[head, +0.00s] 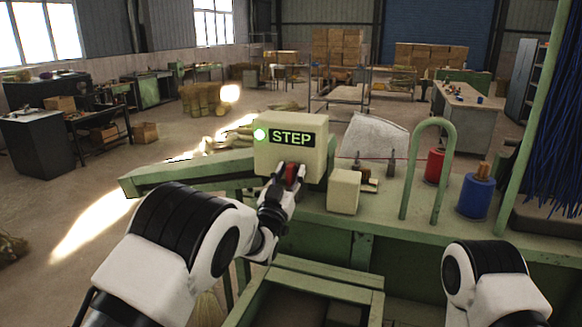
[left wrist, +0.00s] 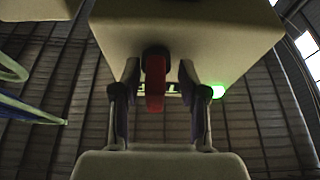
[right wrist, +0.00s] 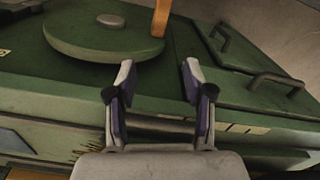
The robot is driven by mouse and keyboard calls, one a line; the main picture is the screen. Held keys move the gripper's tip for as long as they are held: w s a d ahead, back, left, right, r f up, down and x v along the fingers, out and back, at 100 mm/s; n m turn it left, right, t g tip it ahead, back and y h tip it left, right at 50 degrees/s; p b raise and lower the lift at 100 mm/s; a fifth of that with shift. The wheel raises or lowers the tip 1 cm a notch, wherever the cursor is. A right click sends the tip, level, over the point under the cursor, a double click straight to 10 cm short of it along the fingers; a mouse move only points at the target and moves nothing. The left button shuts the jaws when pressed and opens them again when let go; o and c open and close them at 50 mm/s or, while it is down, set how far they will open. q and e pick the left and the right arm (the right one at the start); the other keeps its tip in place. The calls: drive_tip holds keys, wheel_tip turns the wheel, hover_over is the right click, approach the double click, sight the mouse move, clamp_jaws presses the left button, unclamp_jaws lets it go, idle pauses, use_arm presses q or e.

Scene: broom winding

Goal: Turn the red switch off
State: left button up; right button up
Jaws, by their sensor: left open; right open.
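The red switch (head: 291,172) is on the front of a beige control box (head: 310,160), which has a lit green lamp (head: 260,134) and a display reading STEP. In the left wrist view the red switch (left wrist: 154,80) hangs between the two fingers of my left gripper (left wrist: 158,76). The fingers are open, with a visible gap on each side of the switch. My right gripper (right wrist: 156,70) is open and empty above a green machine surface in the right wrist view; in the head view only part of its arm shows.
A small beige box (head: 343,192) stands just right of the control box on the green bench. A green hoop (head: 405,170), a red spool (head: 435,166) and a blue spool (head: 474,196) are further right. Below my right gripper are a round green disc (right wrist: 85,35) and handles.

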use_arm(q)
drive_tip(key=shift+s+d+r, duration=0.1)
drive_tip(key=shift+s+r, duration=0.2)
drive_tip(key=shift+s, duration=0.2)
drive_tip(key=shift+s+r, duration=0.25)
drive_tip(key=shift+s, duration=0.2)
drive_tip(key=c, duration=0.6)
clamp_jaws()
drive_tip(key=shift+w+a+f, duration=0.15)
drive_tip(key=shift+w+a, duration=0.05)
drive_tip(key=shift+d, duration=0.1)
use_arm(e)
drive_tip(key=shift+s+r, duration=0.15)
drive_tip(key=shift+s, duration=0.4)
use_arm(q)
drive_tip(key=shift+f, duration=0.1)
